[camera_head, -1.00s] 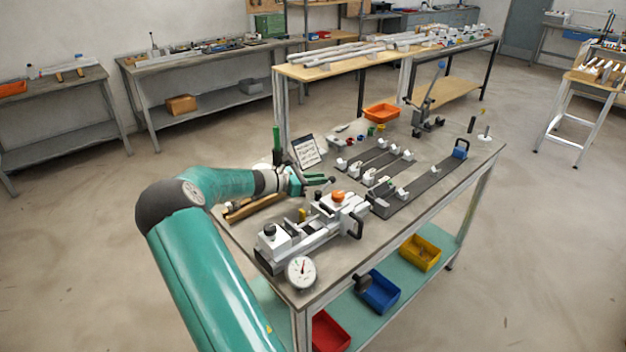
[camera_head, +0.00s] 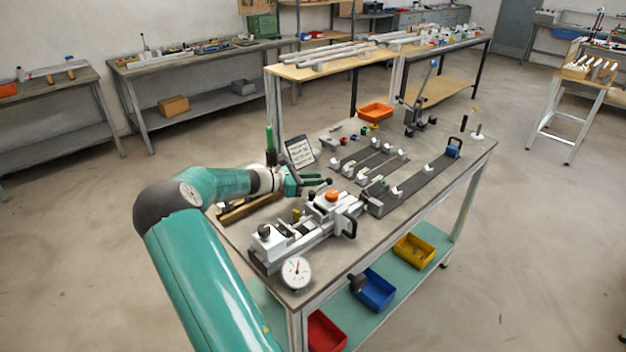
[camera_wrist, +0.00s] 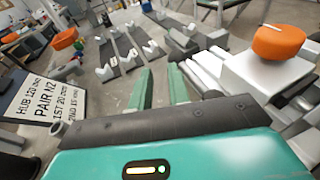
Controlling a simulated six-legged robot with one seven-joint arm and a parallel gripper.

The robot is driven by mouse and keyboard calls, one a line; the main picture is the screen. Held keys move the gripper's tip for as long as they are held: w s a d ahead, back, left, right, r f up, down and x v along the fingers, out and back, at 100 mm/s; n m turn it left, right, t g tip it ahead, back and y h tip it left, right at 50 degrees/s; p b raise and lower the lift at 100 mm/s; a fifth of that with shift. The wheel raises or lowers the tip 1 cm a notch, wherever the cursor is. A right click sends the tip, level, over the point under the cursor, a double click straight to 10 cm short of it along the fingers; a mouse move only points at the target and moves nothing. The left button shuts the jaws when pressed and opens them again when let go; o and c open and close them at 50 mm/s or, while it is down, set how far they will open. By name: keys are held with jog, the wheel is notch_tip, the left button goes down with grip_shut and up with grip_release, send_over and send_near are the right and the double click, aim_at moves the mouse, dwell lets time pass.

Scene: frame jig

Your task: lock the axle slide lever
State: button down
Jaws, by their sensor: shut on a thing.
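The axle fixture (camera_head: 300,237) is a grey-white slide unit at the near end of the bench, with an orange knob (camera_head: 332,195) on top. The orange knob is also large at right in the wrist view (camera_wrist: 279,42). My gripper (camera_head: 318,180) is at the fixture's far side, left of the orange knob. A small dark lever end (camera_head: 328,181) shows at its fingertips. In the wrist view the two green fingers of my gripper (camera_wrist: 160,84) have a narrow gap between them. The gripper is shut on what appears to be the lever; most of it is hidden.
A dial gauge (camera_head: 296,272) stands at the bench's near corner. A lettered card (camera_head: 299,151) stands behind my gripper and is close by at left in the wrist view (camera_wrist: 48,105). Dark rails with white V-blocks (camera_head: 397,190) lie farther along the bench. An orange bin (camera_head: 376,112) is behind.

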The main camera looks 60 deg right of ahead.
jog(key=shift+w+r, duration=0.1)
jog(key=shift+r, duration=0.05)
jog(key=v, duration=1.3)
jog(key=shift+w+a, duration=0.15)
jog(key=shift+a, duration=0.1)
jog(key=shift+a, duration=0.1)
